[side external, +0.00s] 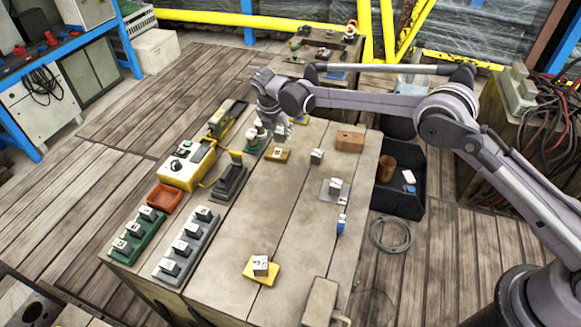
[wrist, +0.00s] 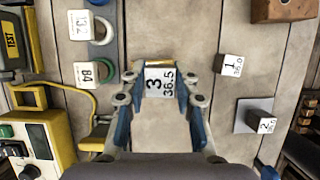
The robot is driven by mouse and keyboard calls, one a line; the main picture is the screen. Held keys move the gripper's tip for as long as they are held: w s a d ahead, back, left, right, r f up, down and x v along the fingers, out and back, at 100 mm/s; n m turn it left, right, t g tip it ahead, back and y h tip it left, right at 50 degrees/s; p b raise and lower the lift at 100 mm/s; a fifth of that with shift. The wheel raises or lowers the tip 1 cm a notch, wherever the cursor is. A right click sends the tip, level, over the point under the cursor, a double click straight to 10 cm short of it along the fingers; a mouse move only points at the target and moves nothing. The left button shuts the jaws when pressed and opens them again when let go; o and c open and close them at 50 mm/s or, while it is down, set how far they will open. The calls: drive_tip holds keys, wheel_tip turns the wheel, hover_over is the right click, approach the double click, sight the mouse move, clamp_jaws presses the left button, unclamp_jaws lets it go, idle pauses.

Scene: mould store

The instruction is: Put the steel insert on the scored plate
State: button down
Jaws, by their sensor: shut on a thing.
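My gripper (side external: 285,122) is at the back of the bench. Whether the block touches that plate is unclear. A flat grey plate (side external: 326,195) to the right carries block 2 (side external: 335,186). Another yellow plate (side external: 272,276) at the front carries a labelled block (side external: 260,264). Score marks are too small to make out.
Block 1 (side external: 317,156) and a brown block (side external: 350,140) stand right of the gripper. The bench middle is clear.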

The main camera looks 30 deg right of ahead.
sight(275, 140)
drive_tip(key=shift+w+a+f, duration=0.15)
drive_tip(key=shift+a+f, duration=0.35)
drive_tip(key=shift+a, duration=0.05)
drive_tip(key=shift+f, duration=1.85)
drive_tip(key=shift+f, duration=0.1)
drive_tip(key=c, duration=1)
unclamp_jaws()
